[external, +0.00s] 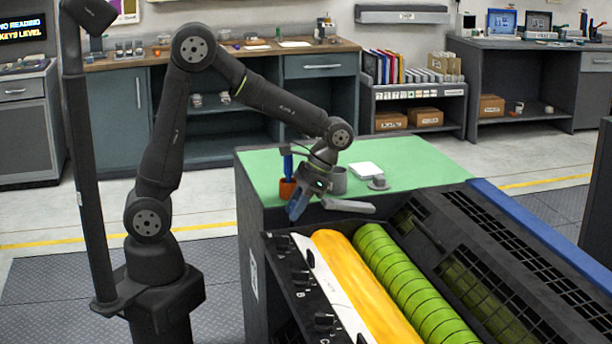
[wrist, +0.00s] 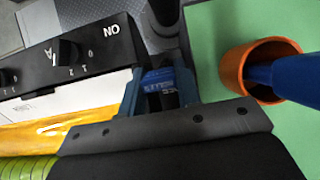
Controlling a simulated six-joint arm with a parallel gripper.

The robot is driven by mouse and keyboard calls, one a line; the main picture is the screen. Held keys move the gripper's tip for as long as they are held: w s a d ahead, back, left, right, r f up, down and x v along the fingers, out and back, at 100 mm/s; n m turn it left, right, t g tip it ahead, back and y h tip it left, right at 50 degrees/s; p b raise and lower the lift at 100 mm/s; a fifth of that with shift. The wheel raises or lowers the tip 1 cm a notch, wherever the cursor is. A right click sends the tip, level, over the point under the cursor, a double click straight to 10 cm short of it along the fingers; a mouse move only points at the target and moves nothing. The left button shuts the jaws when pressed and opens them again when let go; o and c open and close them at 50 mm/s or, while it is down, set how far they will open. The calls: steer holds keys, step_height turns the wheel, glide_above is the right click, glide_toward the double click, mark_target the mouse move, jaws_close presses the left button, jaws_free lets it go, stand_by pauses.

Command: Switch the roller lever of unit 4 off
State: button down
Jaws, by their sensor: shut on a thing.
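My gripper (external: 298,207) hangs over the near left corner of the green top, beside the ink unit's end. In the wrist view its blue-grey fingers (wrist: 160,93) are shut on a blue piece (wrist: 158,78) with pale lettering. I cannot tell whether that piece is the roller lever. The black control panel (external: 293,268) carries several knobs. A knob (wrist: 68,52) near the letter A and the numbers 0, 1 and 2 shows in the wrist view. No unit number is legible.
An orange cup (external: 287,190) holding a blue-handled thing (external: 288,163) stands close by the gripper on the green top (external: 420,160). A grey cup (external: 338,180) is behind. Yellow (external: 355,275) and green (external: 400,285) rollers lie right of the panel.

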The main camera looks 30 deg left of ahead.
steer(key=shift+w+d+f, duration=0.1)
steer(key=shift+w+d, duration=0.3)
steer(key=shift+w, duration=0.05)
steer(key=c, duration=1.3)
jaws_free()
steer(key=v, duration=1.7)
steer(key=shift+d, duration=0.1)
steer(key=x, duration=1.7)
steer(key=shift+f, duration=0.1)
